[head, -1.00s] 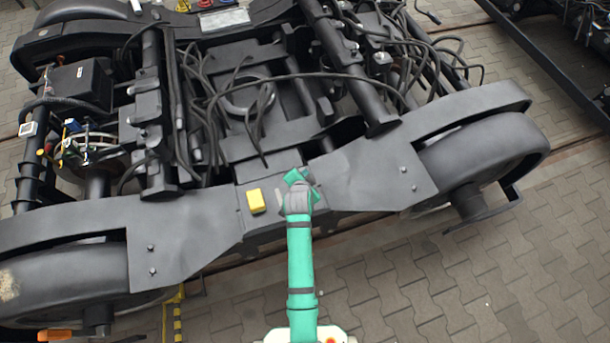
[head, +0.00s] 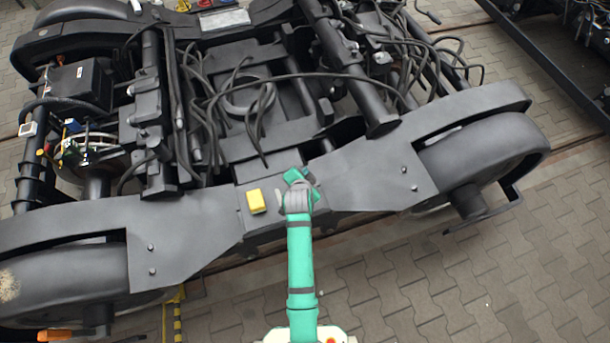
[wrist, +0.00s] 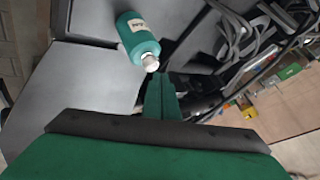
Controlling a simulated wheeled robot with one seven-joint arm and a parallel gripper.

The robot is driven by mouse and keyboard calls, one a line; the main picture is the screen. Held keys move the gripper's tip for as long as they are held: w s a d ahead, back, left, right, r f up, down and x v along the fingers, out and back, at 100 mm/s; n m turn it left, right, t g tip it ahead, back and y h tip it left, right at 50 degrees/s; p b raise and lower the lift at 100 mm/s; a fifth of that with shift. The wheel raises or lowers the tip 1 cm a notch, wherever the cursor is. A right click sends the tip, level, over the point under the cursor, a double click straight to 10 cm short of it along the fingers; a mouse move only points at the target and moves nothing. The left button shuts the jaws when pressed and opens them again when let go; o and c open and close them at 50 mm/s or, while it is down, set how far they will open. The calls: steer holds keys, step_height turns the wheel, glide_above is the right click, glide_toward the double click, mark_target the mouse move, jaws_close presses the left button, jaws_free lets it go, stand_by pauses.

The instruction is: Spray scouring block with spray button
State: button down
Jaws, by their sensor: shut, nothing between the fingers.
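The scouring block appears to be the yellow block (head: 256,201), lying on the dark bogie frame just left of my wrist in the head view. I cannot make it out in the wrist view. A teal bottle with a pale label (wrist: 138,38) shows in the wrist view. Its white top (wrist: 150,63), which looks like the spray button, points toward my gripper. My gripper (wrist: 161,80) is shut and empty, its green fingertips close to the white top. I cannot tell whether they touch it. In the head view my arm hides most of this spot.
The dark bogie frame (head: 375,175) spans the view, with wheels at both ends. Loose black cables (head: 262,125) and tubes lie behind the work spot. Paved floor (head: 420,280) is open in front on the right. A yellow-black striped post (head: 178,322) stands at lower left.

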steer(key=shift+s+r, duration=0.1)
steer(key=shift+r, duration=0.2)
steer(key=shift+r, duration=2.55)
